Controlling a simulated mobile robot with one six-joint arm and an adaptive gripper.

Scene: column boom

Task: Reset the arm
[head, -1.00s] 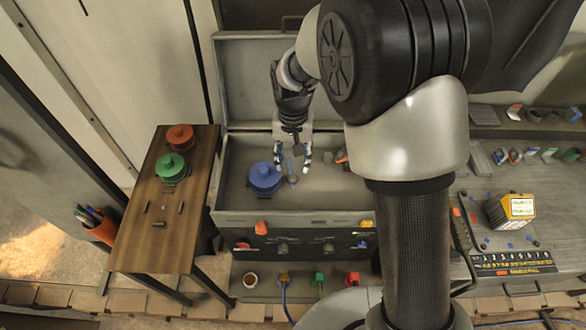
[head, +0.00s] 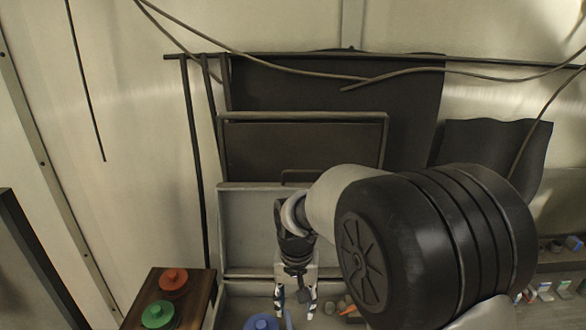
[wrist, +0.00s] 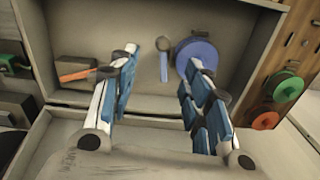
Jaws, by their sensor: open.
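My gripper (head: 295,299) hangs over the grey open box (head: 236,290), its fingers pointing down. In the wrist view my gripper (wrist: 157,95) is open, with nothing between its blue-and-white fingers. A blue round lidded thing (wrist: 197,56) lies in the box near the right finger. It also shows at the bottom edge of the head view (head: 262,322), partly cut off. A small round-headed tool with a blue handle (wrist: 164,60) lies beside it. My arm covers the right part of the box in the head view.
A wooden side table (head: 196,303) at the left bears a red knob-like piece (head: 173,279) and a green one (head: 157,314). The box's raised lid (head: 245,215) stands behind my gripper. Cables (head: 290,68) hang across the back wall. Small coloured items (head: 545,291) lie on the right shelf.

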